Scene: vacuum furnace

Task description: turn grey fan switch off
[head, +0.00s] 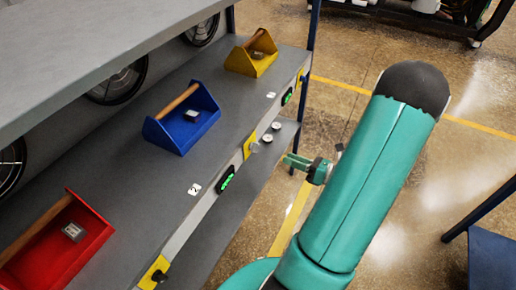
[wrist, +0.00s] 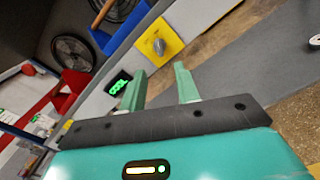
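A grey knob (wrist: 159,46) sits on a yellow square plate (wrist: 150,33) on the shelf's front edge in the wrist view. In the head view this appears to be the middle yellow plate (head: 248,147), with the knob small and unclear. My gripper (wrist: 160,72) is open and empty, its two green fingers apart and pointing towards the knob, with a gap left between. In the head view my gripper (head: 296,162) is right of the middle plate, clear of the shelf edge.
A green-lit display (head: 226,179) sits beside the plate. Other yellow plates (head: 155,272) line the edge. Red (head: 92,238), blue (head: 184,134) and yellow (head: 240,62) toolboxes stand on the shelf. A lower shelf (head: 222,225) juts out below.

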